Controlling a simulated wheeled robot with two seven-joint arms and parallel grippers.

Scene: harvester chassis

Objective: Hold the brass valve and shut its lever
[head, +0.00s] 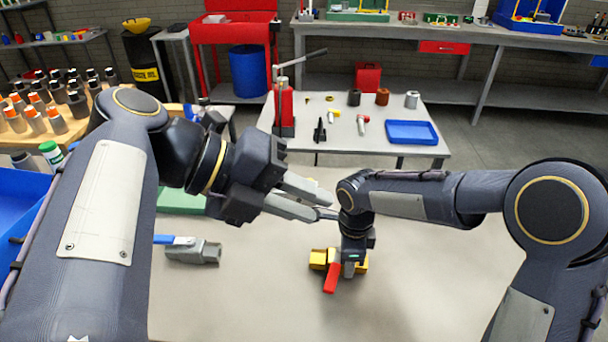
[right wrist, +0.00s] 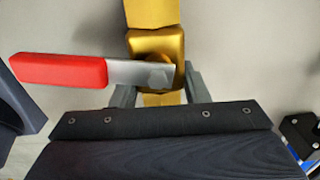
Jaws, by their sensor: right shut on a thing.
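The brass valve (head: 318,258) sits low over the middle of the near table in the head view, its body running left to right. My right gripper (head: 350,270) comes down on it from above and is shut on its body. In the right wrist view the brass valve (right wrist: 154,45) shows between the grey fingers, which partly hide it. Its lever with a red grip (right wrist: 60,70) lies across the body; in the head view the red lever (head: 331,278) points towards me. My left gripper (head: 324,203) is open and empty, above and behind the valve, apart from it.
A grey valve with a blue lever (head: 193,250) lies on the table at left. A blue bin (head: 22,205) stands at the left edge. The table's front and right parts are clear. A farther table holds a blue tray (head: 411,132) and small parts.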

